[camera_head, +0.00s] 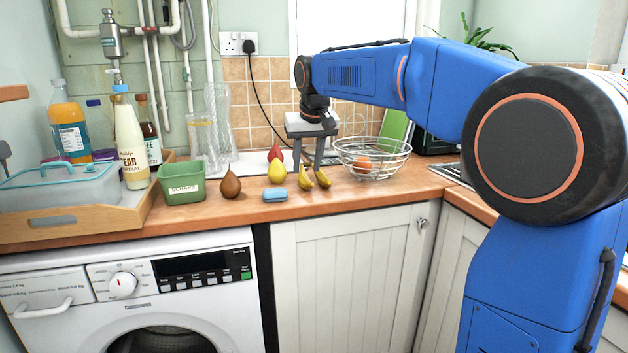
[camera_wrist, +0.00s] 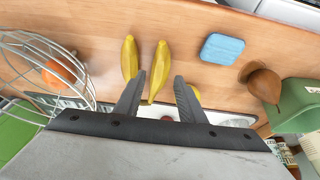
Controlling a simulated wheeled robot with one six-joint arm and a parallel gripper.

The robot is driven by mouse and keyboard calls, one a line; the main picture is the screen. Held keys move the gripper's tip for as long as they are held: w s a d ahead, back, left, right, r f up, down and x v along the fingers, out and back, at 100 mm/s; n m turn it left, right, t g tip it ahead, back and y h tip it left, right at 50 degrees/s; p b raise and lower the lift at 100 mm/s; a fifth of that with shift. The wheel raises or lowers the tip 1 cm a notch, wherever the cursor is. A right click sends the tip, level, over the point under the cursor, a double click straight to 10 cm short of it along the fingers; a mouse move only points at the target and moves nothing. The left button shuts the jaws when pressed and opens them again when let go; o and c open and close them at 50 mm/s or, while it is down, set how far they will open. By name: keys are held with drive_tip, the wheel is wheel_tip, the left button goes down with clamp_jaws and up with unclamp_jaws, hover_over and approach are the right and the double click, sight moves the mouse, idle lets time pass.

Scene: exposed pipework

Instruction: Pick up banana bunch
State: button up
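My gripper (camera_head: 309,165) points down just behind and over the bunch in the head view. One banana shows in the gap between the fingertips; the other's lower end is by the left finger. I cannot tell the height of the fingertips over the counter.
A wire basket (camera_head: 373,158) with an orange fruit stands right of the bunch. A blue sponge (camera_head: 275,195), yellow pear (camera_head: 277,172), red pear (camera_head: 275,153), brown pear (camera_head: 231,186) and green container (camera_head: 181,182) are to the left. The counter in front is clear.

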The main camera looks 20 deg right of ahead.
sight(305, 175)
drive_tip(key=shift+x, duration=2.65)
drive_tip(key=shift+w+r, duration=0.1)
drive_tip(key=shift+w, duration=0.05)
clamp_jaws()
